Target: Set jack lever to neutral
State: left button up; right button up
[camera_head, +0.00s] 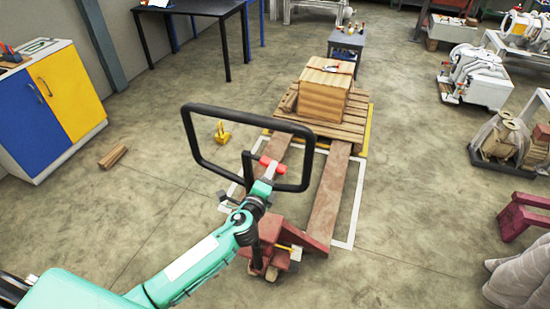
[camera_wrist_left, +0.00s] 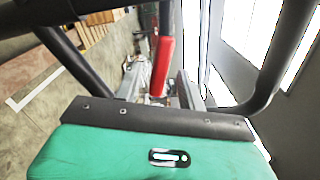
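The pallet jack's black loop handle (camera_head: 197,145) stands upright near the middle of the head view. Its red lever (camera_head: 279,170) sits inside the loop and also shows in the left wrist view (camera_wrist_left: 164,62). My left gripper (camera_head: 270,167) reaches into the loop at the lever. In the left wrist view its grey fingers (camera_wrist_left: 160,85) stand apart on either side of the lever's line, with a gap showing, so it looks open. Whether a finger touches the lever is hard to tell. My right gripper is not in view.
White floor lines surround the forks. A blue and yellow cabinet (camera_head: 70,92) stands left. Machine parts (camera_head: 475,75) stand right.

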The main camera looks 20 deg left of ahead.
pick_arm(q)
jog(key=shift+w+d+p, duration=0.15)
jog(key=shift+w+p, duration=0.35)
jog(key=shift+w, duration=2.15)
jog(key=shift+c, duration=0.2)
grip_shut()
